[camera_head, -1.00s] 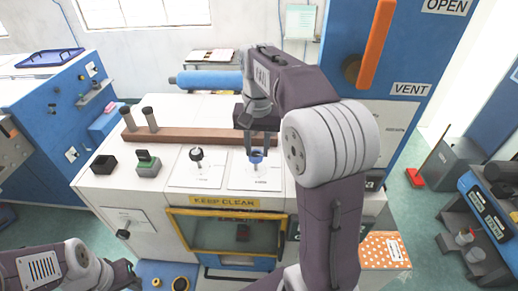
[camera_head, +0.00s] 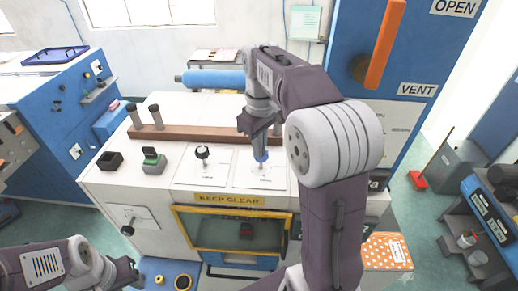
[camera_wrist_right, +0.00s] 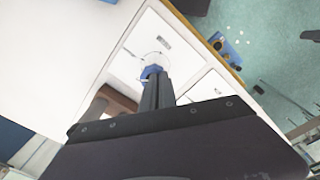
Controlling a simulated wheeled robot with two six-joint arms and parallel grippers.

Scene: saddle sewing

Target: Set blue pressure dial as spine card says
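The blue pressure dial (camera_head: 261,155) stands on a white plate on top of the white machine, right of a black dial (camera_head: 202,152). My right gripper (camera_head: 260,146) points down at the blue dial, and its fingers look closed around it. In the right wrist view the blue dial (camera_wrist_right: 152,71) shows at the tips of my close-set fingers, over a round clear scale. The scale marks are too small to read. My left gripper (camera_head: 128,274) is low at the bottom left, away from the dials; its finger opening is unclear. I cannot identify a spine card.
A brown rail (camera_head: 190,134) with upright grey posts and a blue roller (camera_head: 212,78) lie behind the dials. A green-topped switch (camera_head: 153,160) and black box (camera_head: 109,160) stand left. A yellow-framed window (camera_head: 232,232) is below. A blue cabinet with an orange handle (camera_head: 385,42) rises right.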

